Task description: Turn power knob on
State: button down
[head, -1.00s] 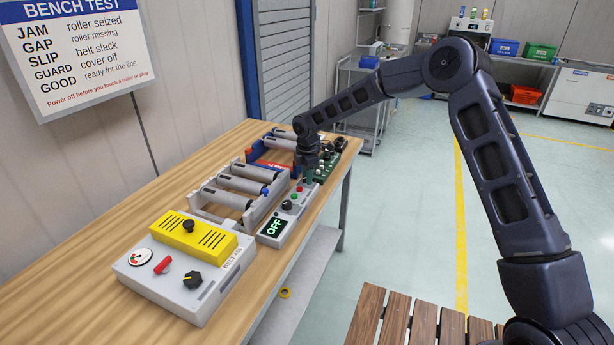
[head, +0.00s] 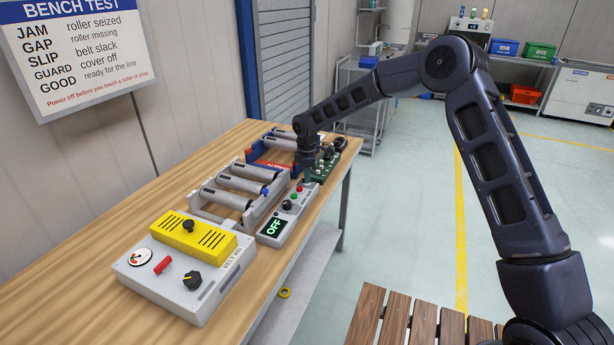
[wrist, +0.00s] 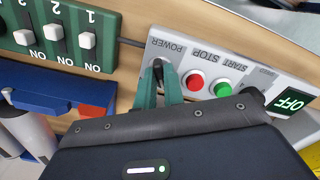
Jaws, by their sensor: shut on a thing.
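The dark power knob (wrist: 158,66) is beside the word POWER, partly hidden between my fingertips. My gripper (wrist: 163,80) has teal fingers shut on this knob. In the head view, my gripper (head: 307,175) is at the panel's far end, and the knob is hidden there.
Red stop (wrist: 195,81) and green start (wrist: 223,88) buttons sit right beside my fingers. A green board with switches (wrist: 57,35) is close by on the left. A roller frame (head: 245,190) and a yellow-topped tester (head: 180,285) stand nearby on the bench.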

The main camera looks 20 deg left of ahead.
jog(key=m, duration=1.1)
jog(key=shift+r, duration=0.1)
jog(key=shift+a+m, duration=0.1)
jog(key=shift+m, duration=1.8)
jog(key=c, duration=1.5)
grip_release()
notch_tip(320, 180, up, 11)
